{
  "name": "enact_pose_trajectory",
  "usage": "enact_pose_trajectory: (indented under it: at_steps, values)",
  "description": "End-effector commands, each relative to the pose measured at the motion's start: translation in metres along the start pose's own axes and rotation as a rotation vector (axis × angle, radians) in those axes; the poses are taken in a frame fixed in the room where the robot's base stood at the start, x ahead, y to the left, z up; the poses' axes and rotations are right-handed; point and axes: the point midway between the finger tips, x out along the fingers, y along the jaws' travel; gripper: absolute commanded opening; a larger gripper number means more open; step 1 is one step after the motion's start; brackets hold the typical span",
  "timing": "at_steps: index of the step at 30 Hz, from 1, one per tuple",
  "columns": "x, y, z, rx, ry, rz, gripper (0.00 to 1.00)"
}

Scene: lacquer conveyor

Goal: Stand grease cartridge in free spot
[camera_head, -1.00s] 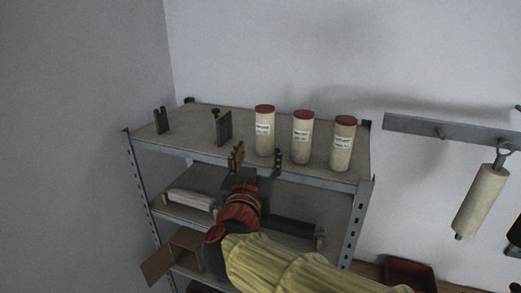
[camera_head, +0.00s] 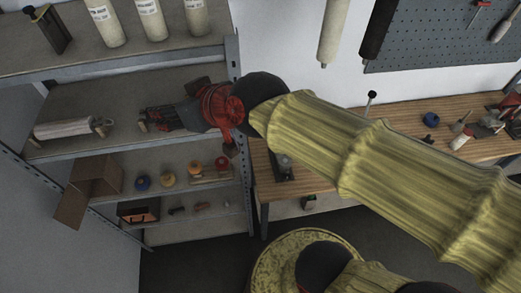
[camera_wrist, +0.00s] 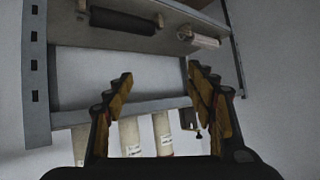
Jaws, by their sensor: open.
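Three pale, labelled cylinders, which look like grease cartridges, stand in a row on the top shelf (camera_head: 160,50): left (camera_head: 103,24), middle (camera_head: 151,20) and right (camera_head: 196,16). Their tops are cut off in the head view. In the wrist view, which looks upside down, cartridges show below the shelf edge, one of them between the fingers (camera_wrist: 130,136). My gripper (camera_wrist: 160,76) is open and empty, apart from the cartridges. A dark bracket (camera_head: 48,30) stands left of the cartridges.
A pale roller (camera_head: 72,128) lies on the middle shelf; a dark roller (camera_wrist: 122,22) shows in the wrist view. An open box (camera_head: 95,175) and small coloured items fill lower shelves. A pale cylinder (camera_head: 334,30) hangs on the wall. A wooden bench (camera_head: 390,135) stands right.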

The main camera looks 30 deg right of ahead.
Motion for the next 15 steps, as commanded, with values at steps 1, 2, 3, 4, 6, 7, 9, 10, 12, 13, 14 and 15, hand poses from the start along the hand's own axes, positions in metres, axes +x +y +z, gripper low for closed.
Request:
enact_pose_trajectory:
  at_steps: [1, 2, 3, 4, 6, 7, 9, 10, 12, 13, 14, 15]
  values:
    - [-0.014, 0.018, 0.028, 0.019, -0.079, 0.037, 0.56]
    - [-0.021, 0.026, 0.047, 0.031, -0.131, 0.059, 0.56]
    - [-0.032, 0.038, 0.070, 0.049, -0.198, 0.091, 0.56]
    - [-0.041, 0.046, 0.086, 0.063, -0.244, 0.117, 0.56]
    - [-0.059, 0.063, 0.117, 0.095, -0.335, 0.174, 0.56]
    - [-0.066, 0.069, 0.129, 0.109, -0.367, 0.197, 0.56]
    - [-0.080, 0.078, 0.149, 0.134, -0.426, 0.240, 0.56]
    - [-0.085, 0.081, 0.155, 0.142, -0.443, 0.254, 0.56]
    - [-0.091, 0.086, 0.164, 0.154, -0.471, 0.274, 0.56]
    - [-0.093, 0.087, 0.167, 0.157, -0.478, 0.280, 0.56]
    - [-0.093, 0.087, 0.168, 0.158, -0.482, 0.283, 0.56]
    - [-0.094, 0.087, 0.168, 0.159, -0.484, 0.284, 0.56]
